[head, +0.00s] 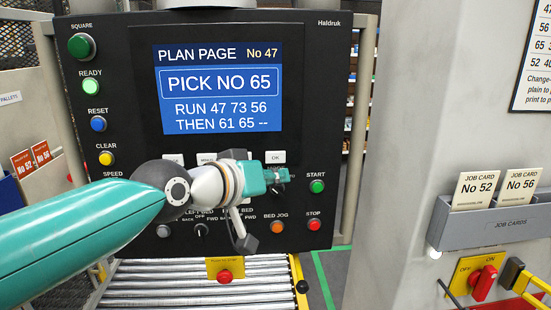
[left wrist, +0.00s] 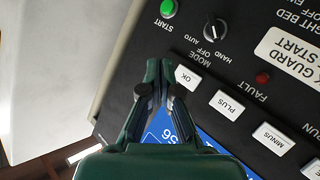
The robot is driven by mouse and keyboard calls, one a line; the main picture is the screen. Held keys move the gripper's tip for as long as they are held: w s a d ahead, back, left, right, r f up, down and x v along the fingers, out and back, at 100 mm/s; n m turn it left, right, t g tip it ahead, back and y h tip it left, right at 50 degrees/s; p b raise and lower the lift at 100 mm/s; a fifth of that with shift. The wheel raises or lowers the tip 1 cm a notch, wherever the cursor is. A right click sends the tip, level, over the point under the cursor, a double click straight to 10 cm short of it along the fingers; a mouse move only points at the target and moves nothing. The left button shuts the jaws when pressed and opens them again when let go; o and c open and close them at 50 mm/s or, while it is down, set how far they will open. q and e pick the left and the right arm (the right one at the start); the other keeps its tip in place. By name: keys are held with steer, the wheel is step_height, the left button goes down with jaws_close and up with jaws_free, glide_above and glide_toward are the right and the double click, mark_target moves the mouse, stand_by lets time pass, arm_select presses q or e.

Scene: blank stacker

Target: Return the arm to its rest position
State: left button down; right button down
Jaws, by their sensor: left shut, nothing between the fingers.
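My left arm comes in from the left in the head view, and its gripper (head: 282,175) is in front of the lower part of the black control panel (head: 325,60). The gripper is shut and empty, pointing right. In the left wrist view the closed fingers (left wrist: 153,80) appear over the panel, near the OK key (left wrist: 187,77). The arm and gripper hide part of the key row and the switches below the screen (head: 220,88). I cannot tell whether the fingertips touch the panel. My right gripper is not in view.
The screen reads PICK NO 65. The green START button (head: 317,186) and red STOP button (head: 314,225) are right of the gripper. A roller bed (head: 160,285) lies below. A grey card holder (head: 500,224) with two job cards and a red switch (head: 484,283) are at right.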

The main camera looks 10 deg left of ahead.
arm_select(q)
steer(key=w+a+f+n+g+y, duration=0.1)
steer(key=w+a+f, duration=0.1)
steer(key=f, duration=0.6)
steer(key=w+a+f+g+y, duration=0.1)
steer(key=w+f+g, duration=0.15)
steer(key=f, duration=0.45)
steer(key=s+a+f+n+g+y, duration=0.1)
steer(key=s+f+g, duration=0.15)
steer(key=f, duration=1.05)
steer(key=s+a+f+g, duration=0.1)
steer(key=s+f+g, duration=0.15)
steer(key=f, duration=0.95)
steer(key=s+f+g, duration=0.3)
steer(key=s+f, duration=0.9)
steer(key=f, duration=0.3)
steer(key=s+d+f, duration=0.1)
steer(key=s+f, duration=0.2)
steer(key=s, duration=0.4)
steer(key=s+d+f, duration=0.1)
steer(key=s+f, duration=0.2)
steer(key=s, duration=0.3)
steer(key=shift+s+d+g, duration=0.25)
steer(key=shift+s+g, duration=0.15)
steer(key=shift+g, duration=0.05)
